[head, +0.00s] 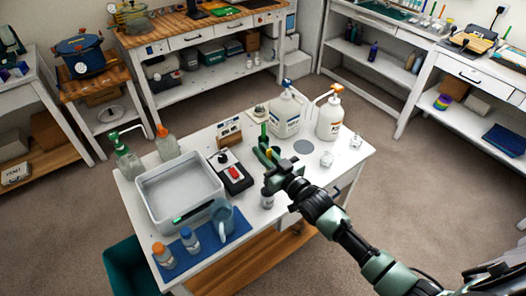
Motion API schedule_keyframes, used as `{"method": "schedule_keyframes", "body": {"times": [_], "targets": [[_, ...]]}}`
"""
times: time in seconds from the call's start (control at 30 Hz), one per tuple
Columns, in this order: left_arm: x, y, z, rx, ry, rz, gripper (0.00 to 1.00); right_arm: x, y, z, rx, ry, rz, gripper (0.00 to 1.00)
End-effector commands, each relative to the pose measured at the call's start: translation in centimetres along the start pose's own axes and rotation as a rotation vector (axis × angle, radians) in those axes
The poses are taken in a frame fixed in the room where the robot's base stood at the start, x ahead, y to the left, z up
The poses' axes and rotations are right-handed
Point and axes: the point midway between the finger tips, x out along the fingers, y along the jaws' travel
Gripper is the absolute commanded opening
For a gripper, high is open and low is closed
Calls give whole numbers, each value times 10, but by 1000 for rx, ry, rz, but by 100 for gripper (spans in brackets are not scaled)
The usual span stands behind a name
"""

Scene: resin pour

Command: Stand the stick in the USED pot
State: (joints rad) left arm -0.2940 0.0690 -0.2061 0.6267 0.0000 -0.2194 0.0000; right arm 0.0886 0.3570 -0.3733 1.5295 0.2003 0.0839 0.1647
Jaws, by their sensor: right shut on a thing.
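My right gripper (267,155) is over the white table (308,177), its arm coming in from the lower right. It is shut on a thin stick, of which a green upper part (264,132) seems to show above the jaws. The stick's lower end is hidden by the gripper. A small grey pot (267,197) stands on the table just below and in front of the gripper; I cannot read a USED label on it. Whether the stick touches this pot cannot be told. My left gripper is not in view.
Left of the gripper are a black device with a red part (235,173) and a grey tray (150,190). A jug (222,222) stands on a blue mat (212,250). White pump bottles (330,118) stand behind. Small clear cups (327,159) stand to the right.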

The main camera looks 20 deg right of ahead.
Motion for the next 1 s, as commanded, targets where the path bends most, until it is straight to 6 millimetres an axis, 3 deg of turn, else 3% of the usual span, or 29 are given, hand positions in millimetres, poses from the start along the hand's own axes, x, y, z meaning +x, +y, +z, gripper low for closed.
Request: {"method": "schedule_keyframes", "body": {"times": [0.3,1.0], "targets": [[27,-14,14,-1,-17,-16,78,0,0,30,0,0,0,0],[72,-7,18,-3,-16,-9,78,0,0,86,0,0,0,0]]}}
